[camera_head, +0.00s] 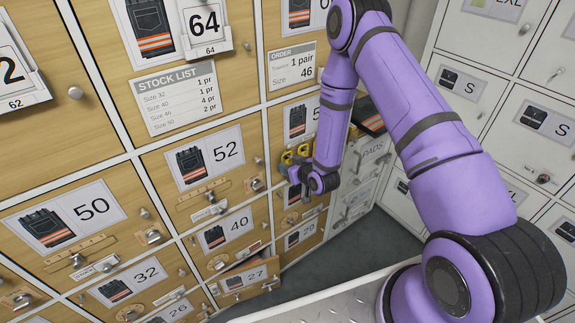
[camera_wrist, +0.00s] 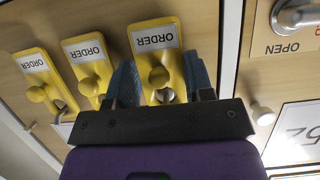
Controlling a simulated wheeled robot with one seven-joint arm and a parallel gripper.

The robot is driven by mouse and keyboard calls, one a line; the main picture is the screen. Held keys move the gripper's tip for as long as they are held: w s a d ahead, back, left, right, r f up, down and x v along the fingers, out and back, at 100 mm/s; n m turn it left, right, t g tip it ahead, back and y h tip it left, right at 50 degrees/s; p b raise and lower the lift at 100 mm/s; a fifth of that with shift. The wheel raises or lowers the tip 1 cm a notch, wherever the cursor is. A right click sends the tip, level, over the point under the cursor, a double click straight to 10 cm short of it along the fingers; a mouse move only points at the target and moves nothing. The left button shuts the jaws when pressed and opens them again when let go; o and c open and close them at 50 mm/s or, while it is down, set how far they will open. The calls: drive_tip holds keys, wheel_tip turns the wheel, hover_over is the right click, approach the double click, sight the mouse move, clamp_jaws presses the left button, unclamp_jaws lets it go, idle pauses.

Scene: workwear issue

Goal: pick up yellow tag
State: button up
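Three yellow tags marked ORDER hang in a row on knobs on the wooden locker front, upside down in the wrist view: a left one (camera_wrist: 40,70), a middle one (camera_wrist: 88,60) and a right one (camera_wrist: 152,40). In the head view the yellow tags (camera_head: 287,158) are small and partly hidden by my arm. My gripper (camera_wrist: 163,80) has its two blue fingers spread, one on each side of the right tag's knob end. I cannot tell whether the fingers touch the tag. My gripper (camera_head: 296,174) is also at the tags in the head view.
Wooden lockers with numbered labels (camera_head: 218,158) and knobs fill the left. Drawer 27 (camera_head: 248,277) stands slightly open. White lockers (camera_head: 467,90) stand at the right. A white panel (camera_wrist: 300,135) and a metal handle (camera_wrist: 297,14) are right of the tags in the wrist view.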

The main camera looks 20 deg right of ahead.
drive_tip(key=shift+r, duration=0.15)
drive_tip(key=shift+r, duration=0.6)
drive_tip(key=s+d, duration=0.2)
drive_tip(key=s, duration=0.6)
drive_tip(key=s+d, duration=0.3)
drive_tip(key=s, duration=0.6)
drive_tip(key=shift+d, duration=0.3)
